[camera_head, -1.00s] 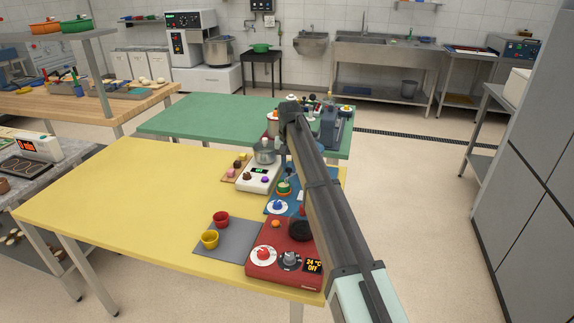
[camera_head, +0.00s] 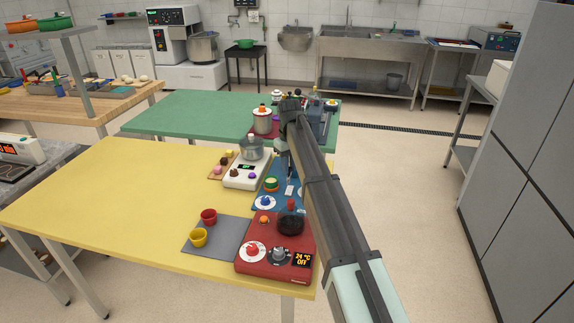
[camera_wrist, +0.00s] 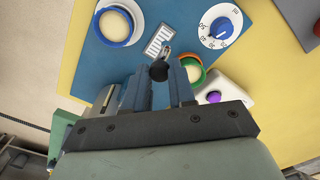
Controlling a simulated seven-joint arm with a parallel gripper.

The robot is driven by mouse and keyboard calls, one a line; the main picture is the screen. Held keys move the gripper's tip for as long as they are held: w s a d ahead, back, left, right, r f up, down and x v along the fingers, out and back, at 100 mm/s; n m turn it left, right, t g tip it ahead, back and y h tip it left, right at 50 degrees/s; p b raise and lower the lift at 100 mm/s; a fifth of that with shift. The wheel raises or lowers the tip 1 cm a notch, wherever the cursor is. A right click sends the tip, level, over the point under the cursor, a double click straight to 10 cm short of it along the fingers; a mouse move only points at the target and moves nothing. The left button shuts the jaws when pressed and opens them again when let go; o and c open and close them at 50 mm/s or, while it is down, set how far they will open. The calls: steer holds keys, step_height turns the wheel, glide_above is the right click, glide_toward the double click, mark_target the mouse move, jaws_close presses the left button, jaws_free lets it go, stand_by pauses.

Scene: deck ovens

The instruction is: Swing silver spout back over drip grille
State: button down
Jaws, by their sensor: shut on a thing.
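My gripper (camera_wrist: 160,82) points down over the blue panel (camera_wrist: 85,65) in the wrist view. Its two fingers are closed around a dark round piece. A short silver spout (camera_wrist: 166,50) sticks out just beyond the fingertips. Its tip lies at the near edge of the white slotted drip grille (camera_wrist: 158,40), as seen from above; I cannot tell the height between them. The grille also shows as a small pale patch in the head view (camera_head: 290,190). In that view my arm and fingers hide most of the spout.
A green-and-orange cup (camera_wrist: 194,70) sits right beside the fingers. A blue-rimmed cup (camera_wrist: 116,22) and a white dial (camera_wrist: 220,27) stand farther off. The white scale (camera_head: 246,172) and red hotplate (camera_head: 268,255) flank the blue panel. The yellow table's left side (camera_head: 100,190) is clear.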

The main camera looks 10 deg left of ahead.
stand_by(0.3)
steer(key=c, duration=0.9)
jaws_free()
steer(key=shift+c, duration=0.2)
step_height(320, 180, up, 14)
steer(key=shift+f, duration=0.1)
